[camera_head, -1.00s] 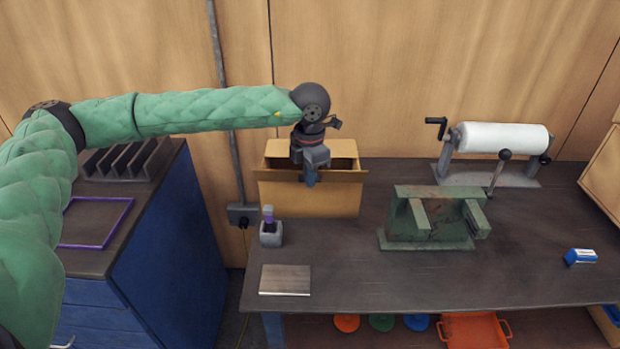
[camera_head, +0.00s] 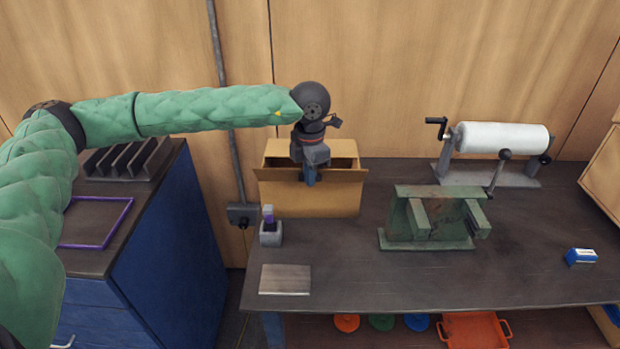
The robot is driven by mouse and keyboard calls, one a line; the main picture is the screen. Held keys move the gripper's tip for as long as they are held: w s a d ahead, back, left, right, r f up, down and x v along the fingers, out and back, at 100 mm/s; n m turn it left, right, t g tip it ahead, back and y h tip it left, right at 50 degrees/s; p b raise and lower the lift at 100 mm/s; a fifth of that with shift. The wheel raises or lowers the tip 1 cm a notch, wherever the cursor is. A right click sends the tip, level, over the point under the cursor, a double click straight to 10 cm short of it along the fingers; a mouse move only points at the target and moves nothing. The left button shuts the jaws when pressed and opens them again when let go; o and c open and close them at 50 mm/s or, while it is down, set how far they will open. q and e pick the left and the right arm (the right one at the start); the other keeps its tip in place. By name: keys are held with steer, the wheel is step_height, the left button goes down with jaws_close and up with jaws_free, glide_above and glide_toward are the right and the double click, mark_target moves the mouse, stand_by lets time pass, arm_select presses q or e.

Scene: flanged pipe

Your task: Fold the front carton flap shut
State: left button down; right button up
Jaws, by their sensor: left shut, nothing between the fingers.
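The cardboard carton (camera_head: 335,201) stands at the back left of the workbench with its top open and its dark inside showing. Its front flap (camera_head: 345,175) sticks out along the front top edge, roughly level, with its ends past the carton's sides. A raised back flap (camera_head: 345,147) shows behind the opening. My left gripper (camera_head: 310,181) is shut and empty, pointing down at the front flap and hiding its middle. I cannot tell whether its fingertips touch the flap. My right gripper is not in view.
A green vise-like fixture (camera_head: 428,225) stands right of the carton, with a white roll on a crank stand (camera_head: 502,138) behind. A small grey holder (camera_head: 270,234) and a metal plate (camera_head: 285,279) lie in front. The bench's front middle is clear.

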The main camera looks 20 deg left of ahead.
arm_select(q)
steer(key=shift+w+a+b, duration=0.25)
steer(key=shift+w+b, duration=0.15)
steer(key=shift+w, duration=0.5)
steer(key=shift+w+a+b, duration=0.25)
steer(key=shift+w+b, duration=0.1)
steer(key=shift+w, duration=0.5)
steer(key=shift+w+a+b, duration=0.25)
steer(key=shift+w+b, duration=0.15)
steer(key=shift+w, duration=0.5)
steer(key=shift+w+a+b, duration=0.25)
steer(key=shift+w+b, duration=0.1)
steer(key=shift+w, duration=0.6)
steer(key=shift+w+a+b, duration=0.25)
steer(key=shift+w+b, duration=0.05)
steer(key=shift+w, duration=0.6)
step_height(320, 180, up, 8)
steer(key=p, duration=0.1)
